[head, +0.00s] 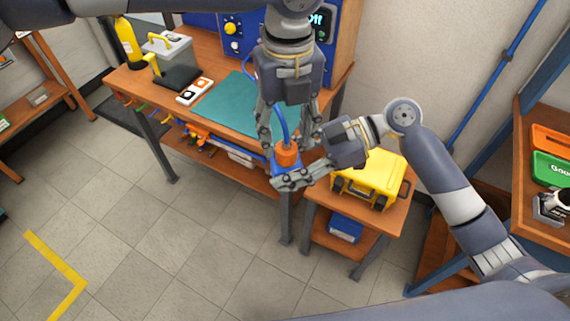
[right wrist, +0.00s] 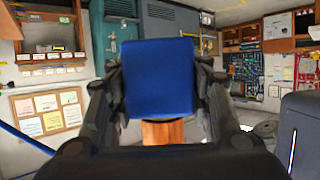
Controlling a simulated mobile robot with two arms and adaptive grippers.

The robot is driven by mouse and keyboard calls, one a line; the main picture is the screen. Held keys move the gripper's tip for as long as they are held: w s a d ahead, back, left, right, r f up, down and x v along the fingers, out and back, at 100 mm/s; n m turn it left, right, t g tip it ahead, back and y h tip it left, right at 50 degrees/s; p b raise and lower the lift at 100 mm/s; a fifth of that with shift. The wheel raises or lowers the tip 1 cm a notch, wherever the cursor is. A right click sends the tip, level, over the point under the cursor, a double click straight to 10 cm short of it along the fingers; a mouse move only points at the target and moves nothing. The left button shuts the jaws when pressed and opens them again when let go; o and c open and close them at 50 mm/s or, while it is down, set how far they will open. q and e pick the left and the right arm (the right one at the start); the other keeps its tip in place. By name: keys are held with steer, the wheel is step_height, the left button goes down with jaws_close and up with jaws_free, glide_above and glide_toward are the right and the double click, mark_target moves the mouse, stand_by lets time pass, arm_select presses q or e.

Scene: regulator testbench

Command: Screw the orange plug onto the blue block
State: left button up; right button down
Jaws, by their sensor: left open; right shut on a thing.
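The blue block (head: 285,181) is between the fingers of my right gripper (head: 300,180), which is shut on it and holds it in the air in front of the bench. It fills the middle of the right wrist view (right wrist: 160,78). The orange plug (head: 288,157) sits at the top of the block, with a blue hose (head: 280,122) rising from it. I cannot tell how far the plug is seated. My left gripper (head: 286,142) points down from above, open, with its fingers on either side of the hose, just above the plug.
The workbench with its green mat (head: 232,103) stands behind. A yellow case (head: 371,176) rests on a small side table close to my right gripper. A grey box with a yellow handle (head: 172,62) stands on the bench. The floor at left is clear.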

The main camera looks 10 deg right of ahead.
mark_target(286, 146)
arm_select(q)
steer(key=shift+f, duration=1.95)
steer(key=shift+c, duration=0.5)
steer(key=c, duration=1)
steer(key=shift+m, duration=1.7)
steer(key=o, duration=1.2)
steer(key=shift+c, duration=0.2)
steer(key=shift+r, duration=0.1)
